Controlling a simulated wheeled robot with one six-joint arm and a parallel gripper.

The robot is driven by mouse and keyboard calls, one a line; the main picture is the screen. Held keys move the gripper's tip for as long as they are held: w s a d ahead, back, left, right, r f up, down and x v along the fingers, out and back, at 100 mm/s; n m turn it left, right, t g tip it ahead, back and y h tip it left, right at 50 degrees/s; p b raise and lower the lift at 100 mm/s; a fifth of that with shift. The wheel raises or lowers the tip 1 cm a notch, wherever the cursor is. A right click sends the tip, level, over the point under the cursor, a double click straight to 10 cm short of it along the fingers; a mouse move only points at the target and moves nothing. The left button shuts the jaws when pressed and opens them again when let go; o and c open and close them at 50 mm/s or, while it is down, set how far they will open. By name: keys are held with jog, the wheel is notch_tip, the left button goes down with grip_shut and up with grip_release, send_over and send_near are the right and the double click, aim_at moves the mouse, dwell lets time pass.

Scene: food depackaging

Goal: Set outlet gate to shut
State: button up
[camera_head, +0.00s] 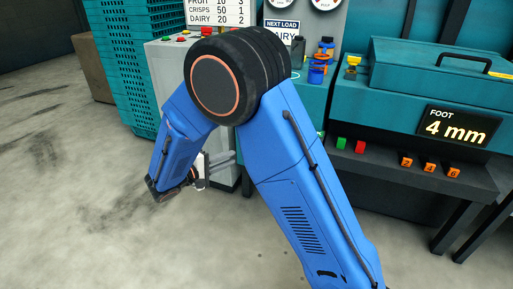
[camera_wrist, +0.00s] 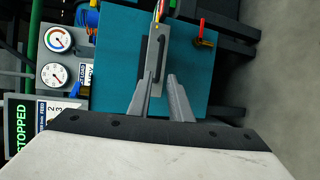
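My gripper (camera_wrist: 161,76) is open in the wrist view, with a clear gap between its two grey fingers. Just beyond the fingertips is a grey plate with a black handle (camera_wrist: 157,50), in front of a teal panel (camera_wrist: 110,55). I cannot tell for sure whether this plate is the outlet gate, or whether a finger touches it. A red and yellow lever (camera_wrist: 203,36) stands to its right. In the head view my gripper (camera_head: 226,160) shows partly beside a grey cabinet, and my blue arm hides much of the machine behind it.
In the wrist view, two gauges (camera_wrist: 57,50) and a green STOPPED display (camera_wrist: 19,127) are at the left. The head view shows a teal case (camera_head: 430,75), a "FOOT 4 mm" display (camera_head: 458,127), orange numbered blocks (camera_head: 429,168) and teal crates (camera_head: 120,60). The floor at left is clear.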

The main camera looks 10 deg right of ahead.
jog(key=x, duration=1.6)
jog(key=shift+w+d+f, duration=0.15)
jog(key=shift+w+d, duration=0.05)
jog(key=shift+d, duration=0.1)
jog(key=shift+d, duration=0.1)
grip_shut()
